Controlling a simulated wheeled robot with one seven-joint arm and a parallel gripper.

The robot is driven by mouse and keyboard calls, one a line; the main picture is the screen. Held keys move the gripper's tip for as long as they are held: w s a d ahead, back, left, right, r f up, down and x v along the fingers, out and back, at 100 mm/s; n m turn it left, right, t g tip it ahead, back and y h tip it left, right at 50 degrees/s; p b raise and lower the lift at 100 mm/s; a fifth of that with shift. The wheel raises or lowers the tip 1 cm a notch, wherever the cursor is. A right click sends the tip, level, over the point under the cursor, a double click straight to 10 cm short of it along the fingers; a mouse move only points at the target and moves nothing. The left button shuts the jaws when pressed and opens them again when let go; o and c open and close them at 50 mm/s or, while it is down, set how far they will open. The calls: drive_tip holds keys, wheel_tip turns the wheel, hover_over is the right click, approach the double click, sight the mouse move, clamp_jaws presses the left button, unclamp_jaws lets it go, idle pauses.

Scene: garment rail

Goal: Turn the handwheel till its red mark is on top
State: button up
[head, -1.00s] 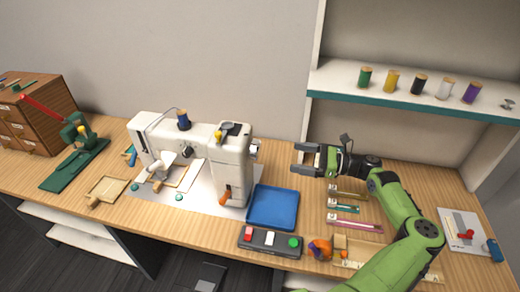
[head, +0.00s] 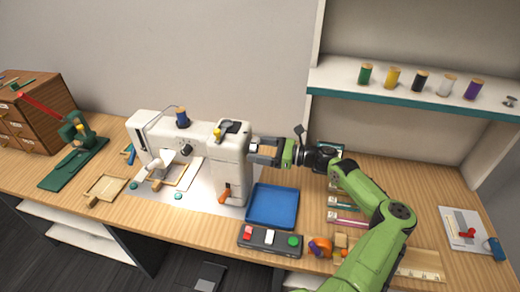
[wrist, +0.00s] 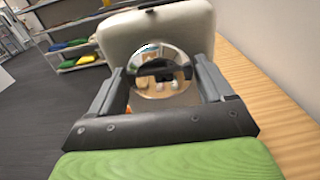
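The white sewing machine (head: 226,165) stands on the bench. Its shiny round handwheel (wrist: 161,72) is on the end facing my gripper and shows in the wrist view. I cannot make out a red mark on the rim; the face is mirror-like. My gripper (head: 262,150) is at the machine's right end, and the handwheel is mostly hidden behind it in the head view. In the wrist view my gripper (wrist: 160,88) is open, with one finger on each side of the wheel. I cannot tell whether the fingers touch it.
A blue tray (head: 272,206) lies below my gripper. A button box (head: 270,240) is at the front edge. Small racks (head: 346,217) lie under my arm. A shelf (head: 410,97) with thread spools is above right. A wooden drawer cabinet (head: 38,112) stands far left.

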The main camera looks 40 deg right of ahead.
drive_tip(key=c, duration=0.7)
drive_tip(key=shift+o, duration=0.2)
drive_tip(key=shift+n, duration=0.3)
